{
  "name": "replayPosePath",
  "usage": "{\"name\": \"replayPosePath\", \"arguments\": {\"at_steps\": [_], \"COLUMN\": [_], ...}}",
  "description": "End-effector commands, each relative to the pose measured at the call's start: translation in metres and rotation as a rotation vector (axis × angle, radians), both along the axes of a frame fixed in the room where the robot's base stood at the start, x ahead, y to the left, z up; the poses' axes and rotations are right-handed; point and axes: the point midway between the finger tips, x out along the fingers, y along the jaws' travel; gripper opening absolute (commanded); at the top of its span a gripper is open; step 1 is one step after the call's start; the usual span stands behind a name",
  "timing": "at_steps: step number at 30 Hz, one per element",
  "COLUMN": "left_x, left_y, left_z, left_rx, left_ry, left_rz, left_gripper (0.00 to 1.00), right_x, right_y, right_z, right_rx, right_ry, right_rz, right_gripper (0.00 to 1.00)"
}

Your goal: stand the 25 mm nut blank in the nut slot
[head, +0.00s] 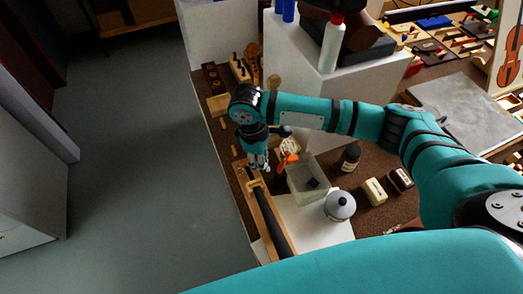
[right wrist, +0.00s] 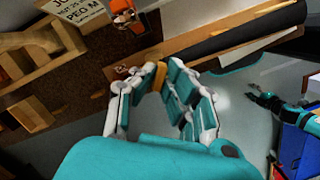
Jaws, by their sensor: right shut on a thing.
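My right gripper (head: 258,166) points down at the far end of the wooden neck piece (head: 264,205) with the long black fingerboard (head: 272,222). In the right wrist view my right gripper (right wrist: 162,92) is shut on a small tan piece, which I take for the nut blank (right wrist: 160,76). The blank is beside the wooden neck piece (right wrist: 150,57), near the fingerboard's end (right wrist: 225,40). Whether it touches the wood I cannot tell. The nut slot is not clearly seen. A teal part, probably my left gripper (right wrist: 268,99), shows small at the right; its jaws are unclear.
A clear bin (head: 322,168) and an orange object (head: 287,160) are close right of my right gripper. A printed card (right wrist: 75,8) lies at the wrist view's top left. Floor is open left of the bench.

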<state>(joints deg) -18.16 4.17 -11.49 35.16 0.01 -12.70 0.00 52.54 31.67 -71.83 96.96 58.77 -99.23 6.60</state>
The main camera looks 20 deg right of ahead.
Motion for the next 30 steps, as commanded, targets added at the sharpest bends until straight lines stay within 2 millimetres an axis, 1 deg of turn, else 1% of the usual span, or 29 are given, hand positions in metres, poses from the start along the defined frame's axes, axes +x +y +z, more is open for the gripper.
{"name": "replayPosePath", "arguments": {"at_steps": [1, 3, 6, 8, 12, 15, 21, 26, 30], "left_x": [0.007, 0.015, 0.027, 0.032, 0.032, 0.025, 0.010, 0.010, 0.013], "left_y": [0.006, 0.010, 0.014, 0.015, 0.014, 0.010, -0.003, -0.003, 0.001], "left_z": [0.022, 0.035, 0.049, 0.054, 0.060, 0.060, 0.058, 0.059, 0.066], "left_rx": [0.007, 0.012, 0.015, 0.016, 0.016, 0.012, -0.004, -0.003, 0.002], "left_ry": [-0.009, -0.021, -0.039, -0.047, -0.046, -0.037, -0.013, -0.014, -0.018], "left_rz": [0.001, 0.002, 0.002, 0.001, 0.000, -0.002, -0.004, -0.005, -0.004], "left_gripper": [0.40, 0.40, 0.40, 0.40, 0.40, 0.40, 0.40, 0.40, 0.40], "right_x": [0.000, 0.003, 0.004, 0.004, 0.003, 0.004, 0.004, 0.004, 0.003], "right_y": [0.005, 0.009, 0.013, 0.015, 0.017, 0.017, 0.017, 0.017, 0.017], "right_z": [0.001, -0.009, -0.023, -0.030, -0.040, -0.043, -0.044, -0.043, -0.041], "right_rx": [0.001, -0.001, -0.001, -0.001, -0.003, -0.004, -0.004, -0.004, -0.003], "right_ry": [0.008, 0.004, -0.001, -0.004, -0.008, -0.012, -0.013, -0.011, -0.008], "right_rz": [0.102, 0.254, 0.434, 0.520, 0.644, 0.674, 0.678, 0.677, 0.677], "right_gripper": [0.00, 0.00, 0.00, 0.00, 0.00, 0.00, 0.00, 0.00, 0.00]}}
